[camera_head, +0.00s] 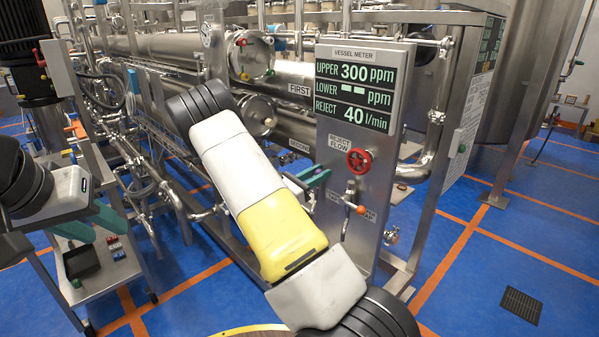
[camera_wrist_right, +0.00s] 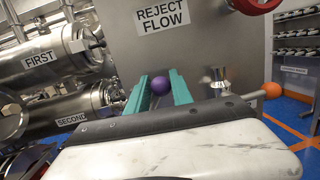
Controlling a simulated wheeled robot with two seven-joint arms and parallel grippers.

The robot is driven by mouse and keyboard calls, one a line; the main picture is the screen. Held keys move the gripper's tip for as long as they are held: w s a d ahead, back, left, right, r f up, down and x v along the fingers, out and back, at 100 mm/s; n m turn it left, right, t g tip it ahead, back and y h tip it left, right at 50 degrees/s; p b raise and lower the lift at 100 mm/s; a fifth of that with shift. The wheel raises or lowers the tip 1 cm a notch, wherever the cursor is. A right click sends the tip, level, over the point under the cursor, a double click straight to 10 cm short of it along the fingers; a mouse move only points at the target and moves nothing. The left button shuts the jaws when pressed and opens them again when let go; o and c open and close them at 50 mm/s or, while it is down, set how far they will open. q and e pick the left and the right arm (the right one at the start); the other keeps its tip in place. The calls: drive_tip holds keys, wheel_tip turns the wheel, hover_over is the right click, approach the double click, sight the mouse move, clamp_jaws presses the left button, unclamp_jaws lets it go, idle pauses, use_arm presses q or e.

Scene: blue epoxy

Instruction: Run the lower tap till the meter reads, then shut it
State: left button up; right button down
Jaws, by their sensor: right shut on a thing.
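The vessel meter (camera_head: 355,90) reads UPPER 300 ppm, LOWER dashes, REJECT 40 l/min. On the steel panel below it, an orange-knobbed tap lever (camera_head: 359,209) sticks out; its knob also shows at right in the right wrist view (camera_wrist_right: 272,90). A purple knob (camera_wrist_right: 161,86) sits between the teal fingers of my right gripper (camera_wrist_right: 160,88), which is shut on it beside the panel. In the head view my right gripper (camera_head: 314,177) hides that knob. Small tap labels are too blurred to tell upper from lower. My left gripper (camera_head: 93,228) is open and empty at far left.
A red handwheel (camera_head: 361,161) sits on the panel below the REJECT FLOW label (camera_head: 341,143). Steel vessels marked FIRST and SECOND lie to the left. A trolley (camera_head: 110,275) with a black tray (camera_head: 82,262) stands under my left gripper. The blue floor at right is mostly clear.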

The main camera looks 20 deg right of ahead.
drive_tip(key=shift+f, duration=0.1)
drive_tip(key=c, duration=1.2)
unclamp_jaws()
drive_tip(key=v, duration=0.8)
